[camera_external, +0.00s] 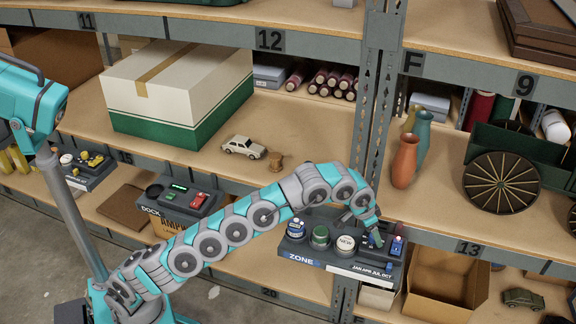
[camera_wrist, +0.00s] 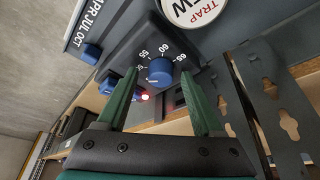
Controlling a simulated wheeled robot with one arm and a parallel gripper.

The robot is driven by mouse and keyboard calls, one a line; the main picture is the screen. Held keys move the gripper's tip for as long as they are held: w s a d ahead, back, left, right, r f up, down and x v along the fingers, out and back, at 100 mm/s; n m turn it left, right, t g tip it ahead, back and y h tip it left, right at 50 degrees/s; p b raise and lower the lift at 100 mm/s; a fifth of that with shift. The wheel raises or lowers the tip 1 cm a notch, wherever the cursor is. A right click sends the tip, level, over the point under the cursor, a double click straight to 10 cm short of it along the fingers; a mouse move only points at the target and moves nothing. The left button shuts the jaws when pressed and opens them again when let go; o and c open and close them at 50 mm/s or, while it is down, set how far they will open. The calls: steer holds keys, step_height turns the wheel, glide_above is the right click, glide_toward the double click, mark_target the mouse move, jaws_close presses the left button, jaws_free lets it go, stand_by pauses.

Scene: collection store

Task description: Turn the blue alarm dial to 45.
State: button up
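The blue alarm dial (camera_wrist: 160,71) sits on a dark panel in the wrist view. A printed white scale around it shows numbers such as 55 and 60; the pointer setting is too small to read surely. My gripper (camera_wrist: 160,76) is open, its two green fingers reaching toward the panel on either side of the dial, with no clear contact.
A blue knob (camera_wrist: 92,53) is beside the month label, and a red light (camera_wrist: 144,97) glows near the dial. A shelf upright (camera_external: 374,110) stands close behind my wrist. An open carton (camera_external: 445,280) is to the right.

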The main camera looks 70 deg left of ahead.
jaws_close()
stand_by(0.3)
steer(key=shift+f+n+b, duration=0.1)
steer(key=shift+n+b, duration=0.3)
steer(key=shift+b, duration=0.15)
steer(key=shift+n+y+b, duration=0.4)
steer(key=shift+n+b, duration=0.1)
steer(key=shift+b, duration=0.2)
steer(key=shift+n+y+b, duration=0.3)
steer(key=shift+n, duration=0.5)
steer(key=n+p, duration=0.1)
steer(key=n+y, duration=0.1)
steer(key=n, duration=0.1)
steer(key=shift+w+d+r+p, duration=0.1)
steer(key=shift+d+r+p, duration=0.05)
steer(key=shift+r+p, duration=0.2)
steer(key=shift+f+n+g+y+p, duration=0.15)
steer(key=shift+n+g+y+p, duration=0.35)
steer(key=shift+n, duration=0.8)
